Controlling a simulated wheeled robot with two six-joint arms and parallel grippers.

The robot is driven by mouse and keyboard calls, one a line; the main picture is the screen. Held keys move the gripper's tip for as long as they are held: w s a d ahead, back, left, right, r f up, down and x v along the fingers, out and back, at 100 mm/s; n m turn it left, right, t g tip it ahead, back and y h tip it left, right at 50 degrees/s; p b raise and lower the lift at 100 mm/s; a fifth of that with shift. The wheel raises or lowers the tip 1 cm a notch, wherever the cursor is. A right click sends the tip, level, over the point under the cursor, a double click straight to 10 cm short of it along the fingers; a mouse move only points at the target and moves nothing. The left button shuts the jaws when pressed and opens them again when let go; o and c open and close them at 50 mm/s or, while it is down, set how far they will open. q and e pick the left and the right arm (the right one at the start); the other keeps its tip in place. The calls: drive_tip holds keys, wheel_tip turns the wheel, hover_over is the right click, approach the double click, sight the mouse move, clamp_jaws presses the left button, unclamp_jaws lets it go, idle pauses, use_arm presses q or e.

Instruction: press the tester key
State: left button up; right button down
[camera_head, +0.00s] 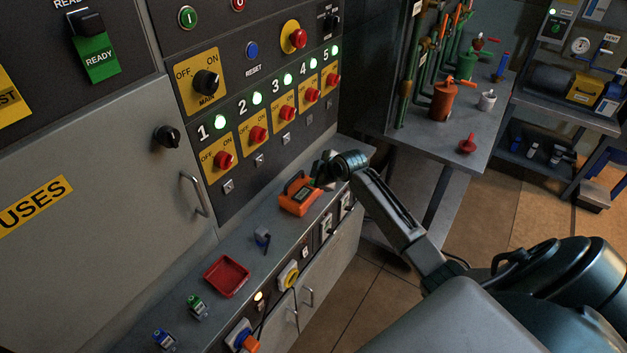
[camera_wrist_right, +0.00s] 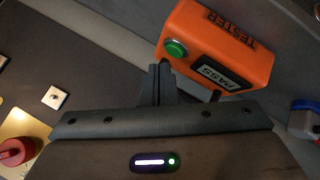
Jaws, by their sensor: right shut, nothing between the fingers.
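The orange tester (camera_head: 299,197) stands on the grey ledge of the panel in the head view. In the right wrist view the tester (camera_wrist_right: 220,45) shows its label, a round green key (camera_wrist_right: 175,49) and a small display reading PASS (camera_wrist_right: 221,76). My right gripper (camera_head: 322,179) is at the tester's right side, its fingers shut and empty. In the right wrist view the shut fingertips (camera_wrist_right: 160,70) are just below the green key, very close to it; whether they touch cannot be told. My left gripper is not in view.
A red tray (camera_head: 227,276), a small grey-blue item (camera_head: 262,239), a green item (camera_head: 197,307) and a blue item (camera_head: 164,340) sit along the ledge. Red switches and lit green lamps line the panel behind. A side table (camera_head: 430,135) with an orange can stands to the right.

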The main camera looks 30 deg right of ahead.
wheel_tip(320, 180, up, 5)
drive_tip(key=p, duration=0.4)
idle(0.5)
idle(0.4)
